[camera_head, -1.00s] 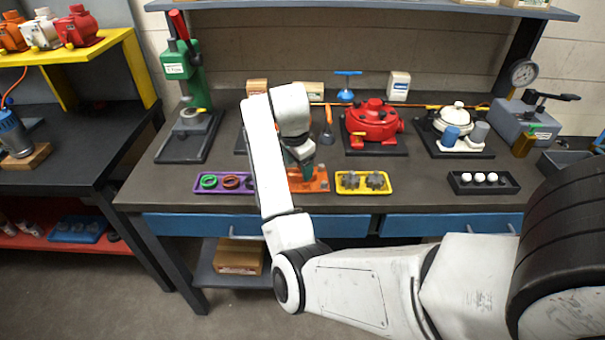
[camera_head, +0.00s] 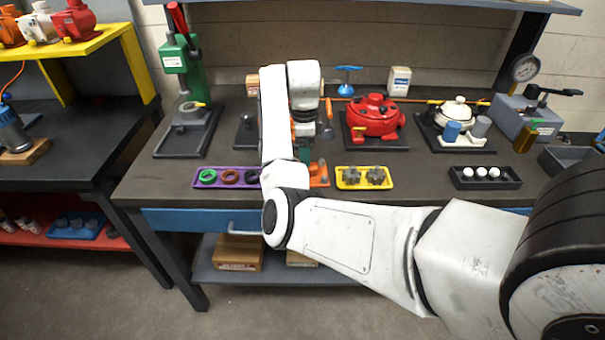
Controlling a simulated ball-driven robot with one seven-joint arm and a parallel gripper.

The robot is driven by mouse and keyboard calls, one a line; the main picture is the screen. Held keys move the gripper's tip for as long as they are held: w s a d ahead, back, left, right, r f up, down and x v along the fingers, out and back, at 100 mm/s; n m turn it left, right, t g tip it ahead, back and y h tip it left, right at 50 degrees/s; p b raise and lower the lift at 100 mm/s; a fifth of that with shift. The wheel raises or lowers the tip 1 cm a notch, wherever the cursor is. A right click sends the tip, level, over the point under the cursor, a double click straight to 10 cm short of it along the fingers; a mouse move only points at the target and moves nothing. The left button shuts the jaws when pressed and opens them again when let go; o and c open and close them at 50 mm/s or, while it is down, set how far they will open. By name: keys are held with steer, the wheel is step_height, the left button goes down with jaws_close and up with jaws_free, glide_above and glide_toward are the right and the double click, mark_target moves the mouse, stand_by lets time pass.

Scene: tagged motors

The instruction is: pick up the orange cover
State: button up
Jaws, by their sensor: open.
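An orange part (camera_head: 319,174), which may be the orange cover, lies near the front of the bench between the purple tray and the yellow tray. My arm hides its left side. My gripper (camera_head: 304,140) points down over the bench behind it, open. Its fingertips are small and partly hidden by my forearm, so I cannot tell whether they touch anything. A little orange (camera_head: 294,130) shows beside the gripper; I cannot tell what it belongs to.
A purple tray (camera_head: 221,187) with rings, a yellow tray (camera_head: 364,186) with gears and a black tray (camera_head: 485,187) with white balls line the front. A red motor (camera_head: 373,117), white motor (camera_head: 455,112) and green press (camera_head: 186,70) stand behind.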

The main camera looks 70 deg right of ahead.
mark_target(316, 171)
steer(key=f, duration=0.2)
steer(key=f+p, duration=0.1)
steer(key=f, duration=0.2)
steer(key=shift+w+a, duration=0.1)
steer(key=shift+a, duration=0.1)
steer(key=shift+c, duration=0.3)
jaws_close()
steer(key=shift+r, duration=0.15)
